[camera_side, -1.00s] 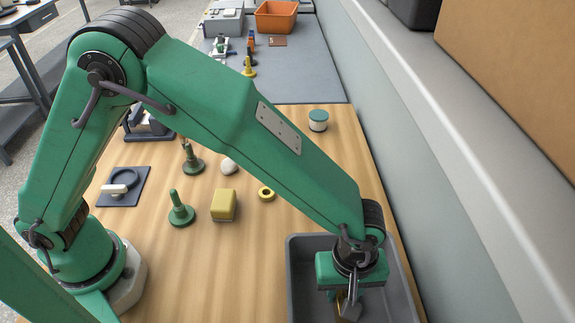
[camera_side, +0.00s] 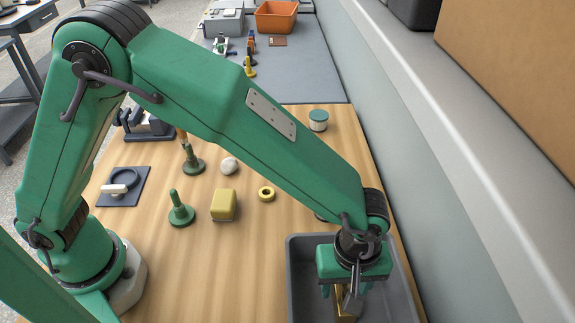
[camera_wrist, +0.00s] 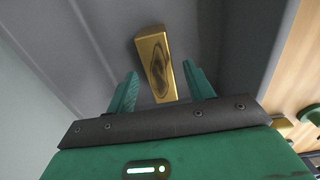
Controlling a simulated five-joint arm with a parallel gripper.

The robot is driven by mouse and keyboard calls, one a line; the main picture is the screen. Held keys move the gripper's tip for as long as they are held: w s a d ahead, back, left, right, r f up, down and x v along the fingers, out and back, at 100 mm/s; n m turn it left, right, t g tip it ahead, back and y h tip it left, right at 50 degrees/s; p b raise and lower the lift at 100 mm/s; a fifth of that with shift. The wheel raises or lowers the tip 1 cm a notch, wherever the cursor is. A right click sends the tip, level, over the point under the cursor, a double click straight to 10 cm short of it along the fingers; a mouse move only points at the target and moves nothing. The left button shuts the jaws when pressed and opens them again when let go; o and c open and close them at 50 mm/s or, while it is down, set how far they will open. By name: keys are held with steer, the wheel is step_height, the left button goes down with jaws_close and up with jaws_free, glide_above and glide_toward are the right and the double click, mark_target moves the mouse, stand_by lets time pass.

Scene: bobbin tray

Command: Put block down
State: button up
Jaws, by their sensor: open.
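A gold block (camera_side: 342,303) is inside the grey tray (camera_side: 291,270), partly hidden by my gripper in the side view. In the wrist view the block (camera_wrist: 157,72) shows as a long bar with a dark patterned face, lying over the tray floor (camera_wrist: 222,50). My gripper (camera_side: 347,290) is over the tray, pointing down. In the wrist view my gripper (camera_wrist: 160,72) is open, with a finger on each side of the block's near end. Gaps show between the block and both fingers.
On the wooden table left of the tray are a yellow cube (camera_side: 223,204), a yellow ring (camera_side: 266,194), green pegs (camera_side: 180,213) and a white round object (camera_side: 229,166). A lidded jar (camera_side: 318,120) stands farther back. A wall ledge (camera_side: 440,200) runs along the right.

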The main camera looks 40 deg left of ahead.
mark_target(342, 287)
step_height(342, 287, up, 10)
stand_by(0.5)
stand_by(0.3)
steer(key=shift+a, duration=0.1)
steer(key=w+a+r+m+t, duration=0.1)
steer(key=a+r, duration=0.2)
steer(key=a, duration=0.4)
steer(key=w+a+r+m+t+h, duration=0.1)
steer(key=a+r+m, duration=0.1)
steer(key=a+r, duration=0.3)
steer(key=a+r+m, duration=0.1)
steer(key=a+r, duration=0.1)
steer(key=a, duration=0.6)
steer(key=s+a+m+t, duration=0.1)
steer(key=s+a, duration=0.3)
steer(key=a, duration=0.4)
steer(key=s+a+m+t+y, duration=0.1)
steer(key=s+a+m, duration=0.3)
steer(key=a, duration=0.4)
steer(key=shift+s+a+r+t, duration=0.3)
steer(key=shift+s+t, duration=0.35)
steer(key=shift+t, duration=0.15)
